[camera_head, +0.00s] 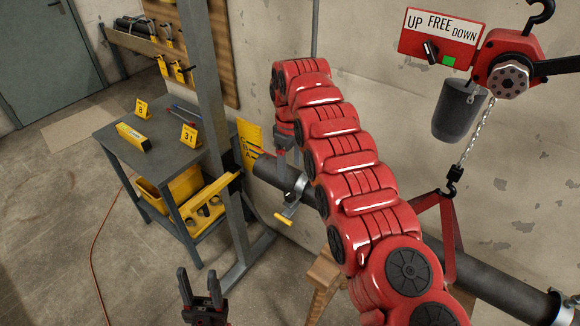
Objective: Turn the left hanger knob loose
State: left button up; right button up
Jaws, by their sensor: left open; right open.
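The left hanger (298,189) is a grey clamp around the dark pipe (267,172), near the pipe's left end. A yellow knob handle (284,219) sticks out below it, apart from both grippers. My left gripper (197,278) is open and empty at the bottom of the view, its two dark fingers pointing up, well below and left of the knob. My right arm, large and red, crosses the middle and hides part of the pipe. My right gripper (285,140) hangs at its far end, above the pipe and behind the knob; its fingertips are hard to make out.
A red sling (449,245) on a chain hoist (511,62) holds the pipe at the right. Another clamp (566,309) sits at the lower right. A grey bench (170,158) with yellow tags and a metal post (216,110) stand at the left. A wooden trestle (324,272) is below the pipe.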

notch_tip(320, 180, up, 8)
jog(key=p, duration=0.6)
jog(key=shift+w+f, duration=0.1)
jog(key=shift+f, duration=0.05)
jog(key=shift+a, duration=0.1)
